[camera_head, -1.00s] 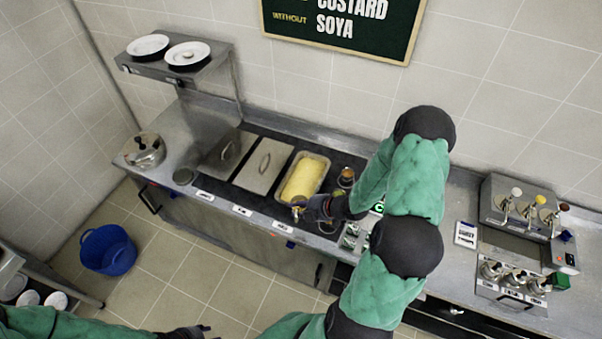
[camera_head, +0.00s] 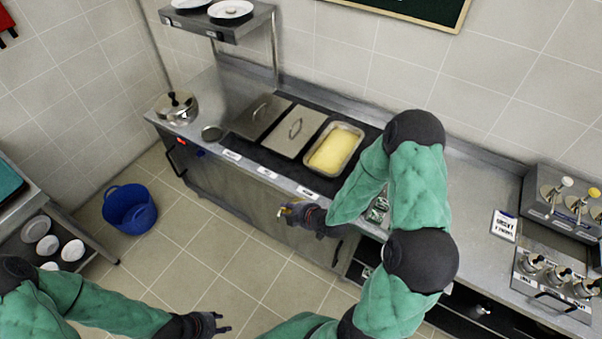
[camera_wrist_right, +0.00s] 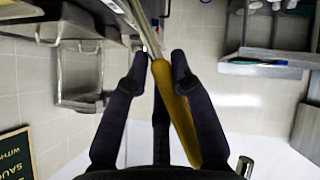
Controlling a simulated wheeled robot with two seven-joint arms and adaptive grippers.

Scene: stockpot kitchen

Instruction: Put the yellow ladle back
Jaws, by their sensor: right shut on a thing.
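The yellow ladle shows in the right wrist view as a yellow handle (camera_wrist_right: 178,115) with a thin metal shaft running away from me. My right gripper (camera_wrist_right: 158,68) is shut on the handle, which lies slanted between the fingers. In the head view the right gripper (camera_head: 292,210) is in front of the counter's front edge, and only a small yellow bit shows at its tips. The ladle's bowl is not clear in either view. My left gripper (camera_head: 221,322) is low over the floor at the bottom, fingers parted and empty.
The counter (camera_head: 468,190) holds an open pan of yellow food (camera_head: 335,148), two lidded pans (camera_head: 296,132) and a steel pot (camera_head: 176,108). A pump dispenser (camera_head: 562,205) stands at right. A blue bucket (camera_head: 130,208) is on the floor, beside a shelf with plates (camera_head: 38,228).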

